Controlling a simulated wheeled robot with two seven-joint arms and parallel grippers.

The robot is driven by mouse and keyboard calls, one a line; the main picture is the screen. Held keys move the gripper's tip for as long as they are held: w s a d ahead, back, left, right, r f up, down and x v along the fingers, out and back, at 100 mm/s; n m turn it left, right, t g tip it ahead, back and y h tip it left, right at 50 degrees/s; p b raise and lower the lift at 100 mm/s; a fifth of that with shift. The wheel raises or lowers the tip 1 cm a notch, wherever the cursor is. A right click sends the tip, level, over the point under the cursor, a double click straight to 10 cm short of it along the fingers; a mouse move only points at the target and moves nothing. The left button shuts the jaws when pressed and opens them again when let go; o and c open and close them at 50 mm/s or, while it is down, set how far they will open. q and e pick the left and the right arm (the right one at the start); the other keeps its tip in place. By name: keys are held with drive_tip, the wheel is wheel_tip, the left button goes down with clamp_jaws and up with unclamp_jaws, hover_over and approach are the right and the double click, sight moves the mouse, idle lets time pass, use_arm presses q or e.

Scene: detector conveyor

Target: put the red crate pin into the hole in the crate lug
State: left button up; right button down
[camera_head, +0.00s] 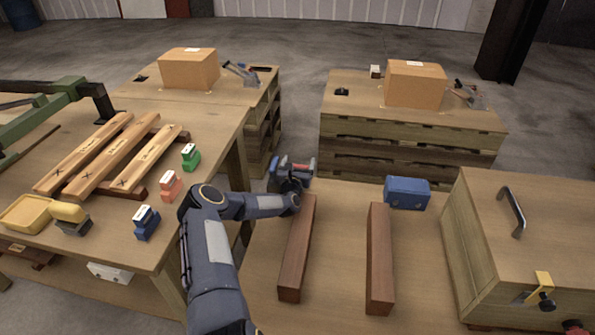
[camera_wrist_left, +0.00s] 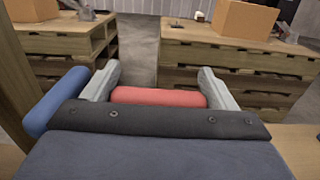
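My left gripper (camera_head: 301,168) is raised at the far end of the near table, left of centre. It is shut on a red rod-shaped piece, which I take for the red crate pin (camera_wrist_left: 158,96); it lies crosswise between the two grey fingers in the left wrist view. Its far side is hidden. The wooden crate (camera_head: 500,240) stands at the right, well away from this gripper. A yellow lug (camera_head: 543,284) is on its front, with a dark round part below it; I cannot make out its hole. My right gripper is not in view.
Two dark red wooden bars (camera_head: 298,248) (camera_head: 380,258) lie on the near table, with a blue box (camera_head: 407,193) behind. A small red part (camera_head: 575,327) shows at the bottom right. The left table holds planks, stamps and a yellow tray. Cardboard boxes stand on pallets behind.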

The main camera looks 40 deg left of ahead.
use_arm(q)
drive_tip(key=c, duration=0.5)
drive_tip(key=shift+r, duration=0.15)
